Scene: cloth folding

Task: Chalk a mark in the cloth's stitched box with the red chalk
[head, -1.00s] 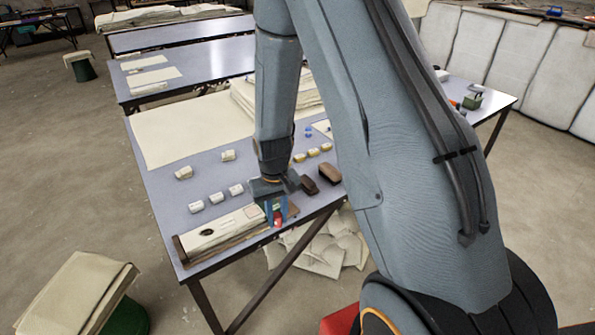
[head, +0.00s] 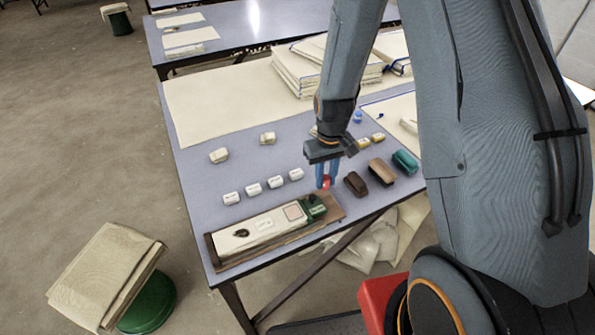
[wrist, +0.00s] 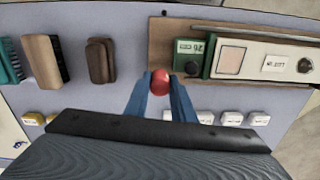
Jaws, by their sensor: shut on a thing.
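The cloth (head: 268,226) is a long, folded off-white piece lying on a brown board (head: 335,212) at the table's front. Its stitched box (head: 293,212), a small outlined square with a pinkish inside, lies near its right end; it also shows in the wrist view (wrist: 232,57). I cannot tell whether any chalk mark is in it. My gripper (head: 327,180) is shut on the red chalk (wrist: 160,82), whose rounded red end shows between the blue fingers. In the wrist view my gripper (wrist: 161,88) is beside the board's end, apart from the box.
A green labelled block (wrist: 188,55) sits at the cloth's box end. Dark brown (head: 356,184), lighter brown (head: 382,172) and teal (head: 405,162) brushes lie to the right. Several white labelled blocks (head: 254,189) stand behind the cloth. Bare tabletop (head: 195,185) lies to the left.

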